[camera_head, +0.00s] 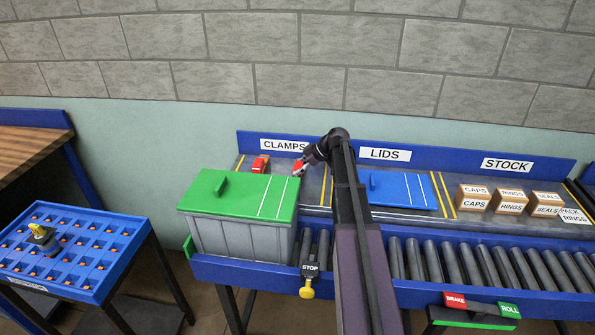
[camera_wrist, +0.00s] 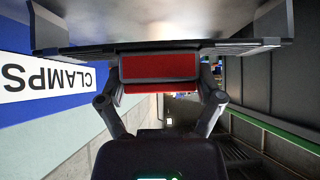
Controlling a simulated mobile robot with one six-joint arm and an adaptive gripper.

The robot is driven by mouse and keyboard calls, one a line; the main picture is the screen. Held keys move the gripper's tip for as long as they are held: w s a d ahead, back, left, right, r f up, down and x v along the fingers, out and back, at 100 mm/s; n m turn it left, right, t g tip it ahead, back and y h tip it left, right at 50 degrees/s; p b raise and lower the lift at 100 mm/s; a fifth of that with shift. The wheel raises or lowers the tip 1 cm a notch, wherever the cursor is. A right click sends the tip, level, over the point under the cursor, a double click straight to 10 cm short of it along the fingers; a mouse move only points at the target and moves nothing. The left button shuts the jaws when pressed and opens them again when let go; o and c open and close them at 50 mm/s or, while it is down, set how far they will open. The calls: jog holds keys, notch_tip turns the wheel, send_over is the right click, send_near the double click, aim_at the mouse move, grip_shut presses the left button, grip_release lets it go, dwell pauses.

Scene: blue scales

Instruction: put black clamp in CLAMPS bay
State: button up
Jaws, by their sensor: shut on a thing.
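My gripper (camera_head: 305,163) is over the CLAMPS bay (camera_head: 309,187), near its right side. It is shut on a clamp that shows a red face (camera_wrist: 160,67) between the fingers in the wrist view. Dark bars reach out to both sides of the red part; I cannot tell for sure whether they belong to the clamp. In the head view the held clamp (camera_head: 298,168) is a small red patch. I cannot tell whether it touches the bay floor. The CLAMPS sign (camera_head: 284,145) stands behind the bay and appears upside down in the wrist view (camera_wrist: 45,82).
Another red clamp (camera_head: 260,164) lies at the left of the bay. A grey tote with a green lid (camera_head: 240,194) stands in front. The LIDS bay holds a blue lid (camera_head: 400,190). Labelled boxes (camera_head: 510,201) are at right. Rollers (camera_head: 490,265) run along the front.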

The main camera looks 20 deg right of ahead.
jog(key=shift+f, duration=0.15)
jog(key=o, duration=1)
jog(key=shift+p+v, duration=0.7)
jog(key=shift+v, duration=0.2)
jog(key=p+v, duration=0.7)
jog(key=v, duration=0.3)
jog(key=shift+r, duration=0.2)
jog(key=shift+s, duration=0.1)
